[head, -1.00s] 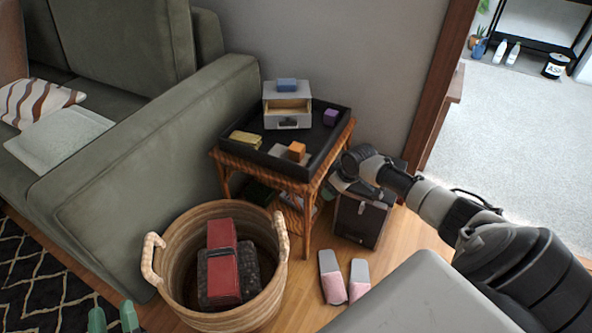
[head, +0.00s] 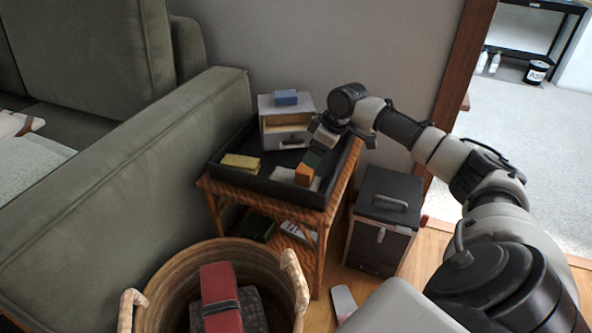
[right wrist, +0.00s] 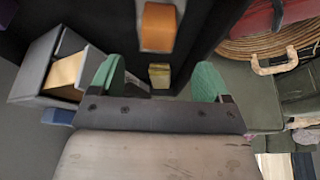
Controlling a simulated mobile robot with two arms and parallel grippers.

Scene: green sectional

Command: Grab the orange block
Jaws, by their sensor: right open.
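The orange block (head: 303,174) sits near the front right of the black tray (head: 240,183) on the wicker side table. In the right wrist view the orange block (right wrist: 158,27) is at the top centre, ahead of the fingers and apart from them. My left gripper is out of view.
The tray also holds a yellow block (head: 240,162), a flat grey piece (head: 283,174) and a small drawer cabinet (head: 287,125) with a blue block (head: 286,98) on top. A wicker basket (head: 180,262) stands in front, a dark box (head: 382,222) at right. A sofa (head: 130,165) is left.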

